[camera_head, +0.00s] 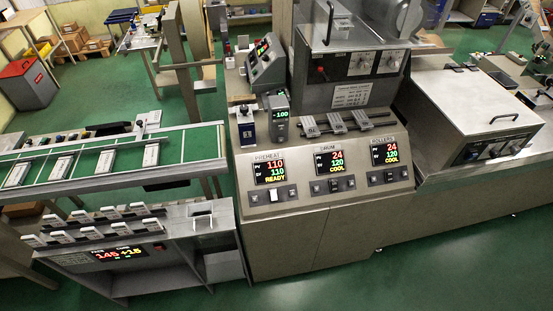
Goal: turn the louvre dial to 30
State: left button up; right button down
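Two round dials with pale scale plates sit on the upper panel of the central machine, a left one (366,62) and a right one (391,61). Their lettering is too small to read, so I cannot tell whether either is the louvre dial or where its pointer stands. More small controls (488,151) sit on the front of the lidded box at the right, also unreadable. Neither of my grippers is in view.
The console below has displays marked PREHEAT (269,173), DRUM (329,161) and ROLLERS (385,153). A green conveyor (105,160) and a rack with a red display (118,253) stand left. Green floor is clear in front.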

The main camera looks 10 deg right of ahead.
aim_at(514, 150)
jog(key=z, duration=1.95)
jog(key=i+l, duration=0.2)
jog(key=l, duration=0.15)
jog(key=i+l+u, duration=0.1)
jog(key=i+l, duration=0.35)
jog(key=l, duration=0.25)
